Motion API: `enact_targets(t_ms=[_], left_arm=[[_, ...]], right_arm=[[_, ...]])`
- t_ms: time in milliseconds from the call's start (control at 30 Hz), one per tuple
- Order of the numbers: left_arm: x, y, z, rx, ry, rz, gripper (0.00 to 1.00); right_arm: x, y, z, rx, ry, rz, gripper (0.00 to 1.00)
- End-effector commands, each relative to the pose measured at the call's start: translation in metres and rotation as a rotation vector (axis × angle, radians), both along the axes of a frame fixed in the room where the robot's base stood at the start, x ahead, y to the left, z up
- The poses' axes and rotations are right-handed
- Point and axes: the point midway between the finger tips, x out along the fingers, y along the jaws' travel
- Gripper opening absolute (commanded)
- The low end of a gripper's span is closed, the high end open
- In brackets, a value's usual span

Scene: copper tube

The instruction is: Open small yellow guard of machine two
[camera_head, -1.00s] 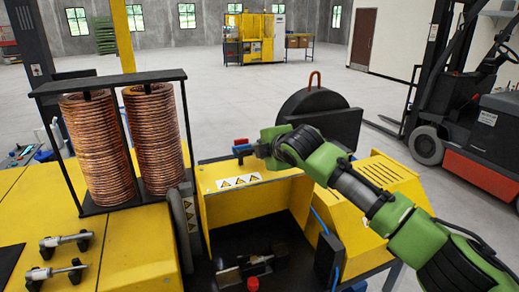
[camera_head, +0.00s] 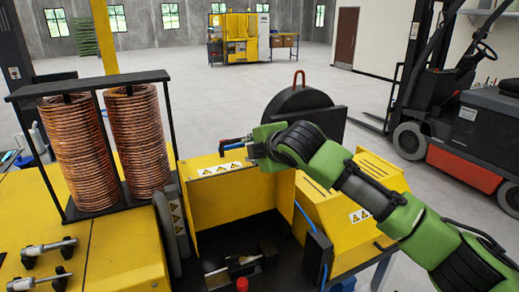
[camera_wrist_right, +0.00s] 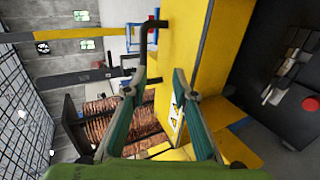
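The yellow guard (camera_head: 232,203) of the machine is a panel with warning stickers along its upper edge, above a dark work space. In the right wrist view the yellow panel (camera_wrist_right: 190,55) runs up beyond my fingers, with a black bent handle (camera_wrist_right: 153,38) at its edge. My right gripper (camera_head: 254,150) is at the guard's upper edge in the head view. In the right wrist view its two green fingers (camera_wrist_right: 159,76) are apart, with nothing held between them. The handle lies just past the fingertips; I cannot tell whether they touch. My left gripper is not in view.
Two copper coil stacks (camera_head: 138,140) stand in a black frame left of the guard. A sloped yellow housing (camera_head: 345,215) and a black round part (camera_head: 300,101) are to its right and behind. A forklift (camera_head: 465,130) stands at the right.

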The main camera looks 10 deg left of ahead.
Motion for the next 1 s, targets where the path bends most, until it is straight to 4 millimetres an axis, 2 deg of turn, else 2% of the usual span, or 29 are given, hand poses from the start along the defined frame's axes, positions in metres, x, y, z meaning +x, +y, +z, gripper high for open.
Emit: enact_targets(t_ms=[200,400,800,900,1000], left_arm=[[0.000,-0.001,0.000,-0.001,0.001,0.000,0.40],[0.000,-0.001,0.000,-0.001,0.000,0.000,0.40],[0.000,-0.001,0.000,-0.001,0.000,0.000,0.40],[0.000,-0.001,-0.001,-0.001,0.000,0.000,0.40],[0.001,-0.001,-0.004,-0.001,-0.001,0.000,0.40]], right_arm=[[-0.027,-0.020,0.017,-0.002,-0.002,0.001,0.25],[-0.043,-0.032,0.026,-0.002,0.001,0.000,0.25],[-0.049,-0.035,0.029,-0.003,0.002,0.000,0.25],[-0.047,-0.037,0.032,0.004,0.002,-0.010,0.00],[-0.035,-0.049,0.045,0.039,0.005,-0.066,0.00]])
